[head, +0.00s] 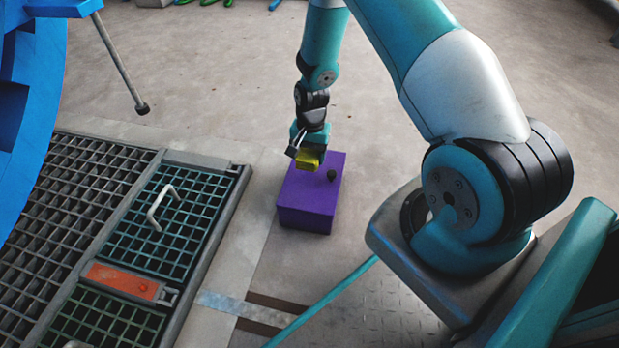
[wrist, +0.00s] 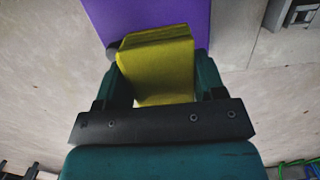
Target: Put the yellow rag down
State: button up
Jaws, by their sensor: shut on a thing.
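The yellow rag (head: 308,160) is a small folded block between the fingers of my gripper (head: 308,153). In the wrist view the rag (wrist: 158,65) fills the gap between the two teal fingers of my gripper (wrist: 160,80), which is shut on it. The gripper points down at the purple box (head: 308,205), over its left back part. The purple box also shows beyond the rag in the wrist view (wrist: 110,18). I cannot tell whether the rag touches the box top.
Floor grating (head: 75,205) with a handled teal panel (head: 165,220) and an orange plate (head: 122,281) lies to the left. A blue round structure (head: 35,90) stands at the far left. Concrete floor behind the box is clear.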

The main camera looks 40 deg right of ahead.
aim_at(309, 178)
notch_tip(309, 178, down, 6)
jog(key=b, duration=0.3)
jog(key=shift+f, duration=0.25)
jog(key=shift+f, duration=0.2)
jog(key=o, duration=0.6)
jog(key=shift+r, duration=0.1)
